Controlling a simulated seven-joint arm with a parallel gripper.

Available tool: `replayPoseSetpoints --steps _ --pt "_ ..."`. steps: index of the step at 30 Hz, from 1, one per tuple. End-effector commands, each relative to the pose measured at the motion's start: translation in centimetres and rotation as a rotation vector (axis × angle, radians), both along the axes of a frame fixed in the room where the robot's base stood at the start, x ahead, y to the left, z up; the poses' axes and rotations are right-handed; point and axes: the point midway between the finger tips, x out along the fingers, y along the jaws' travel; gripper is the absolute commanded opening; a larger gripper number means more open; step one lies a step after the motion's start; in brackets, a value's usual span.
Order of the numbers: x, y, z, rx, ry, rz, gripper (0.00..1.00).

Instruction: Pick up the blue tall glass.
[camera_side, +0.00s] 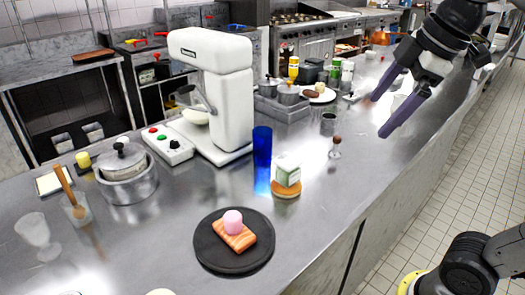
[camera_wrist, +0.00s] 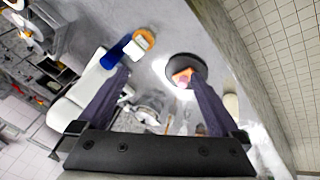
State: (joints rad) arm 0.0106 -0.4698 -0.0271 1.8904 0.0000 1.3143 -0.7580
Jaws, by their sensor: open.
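The blue tall glass (camera_side: 262,147) stands upright on the steel counter, just right of the white mixer's base. It also shows in the wrist view (camera_wrist: 114,53), beyond the tip of my left finger. My gripper (camera_side: 378,117) is at the upper right in the side view, raised above the counter and well apart from the glass. Its two dark purple fingers are spread, with nothing between them; they also show in the wrist view (camera_wrist: 158,77).
A small white-and-green carton (camera_side: 287,170) on an orange base stands close to the glass's right. The white stand mixer (camera_side: 212,90) rises at its left. A black round plate (camera_side: 210,255) with salmon and a pink piece lies in front. A small stamp-like item (camera_side: 335,147) stands farther right.

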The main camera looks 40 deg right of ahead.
Motion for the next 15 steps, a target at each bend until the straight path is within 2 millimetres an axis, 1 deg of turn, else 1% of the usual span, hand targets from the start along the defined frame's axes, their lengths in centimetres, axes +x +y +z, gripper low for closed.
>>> replayPoseSetpoints --steps 1,3,5,6,10,12,14,15 --pt "1.8 -0.1 1.4 -0.023 0.013 0.048 1.00" --pt "3.9 -0.2 3.2 -0.056 0.030 0.118 1.00" --pt "5.9 -0.4 4.5 -0.083 0.045 0.179 1.00" --pt "7.2 -0.5 5.2 -0.099 0.056 0.216 1.00" --pt "11.8 -1.0 6.8 -0.145 0.092 0.334 1.00" --pt "14.2 -1.2 7.1 -0.164 0.113 0.392 1.00" --pt "16.3 -1.5 7.1 -0.179 0.132 0.438 1.00" --pt "17.7 -1.7 6.9 -0.187 0.143 0.467 1.00"
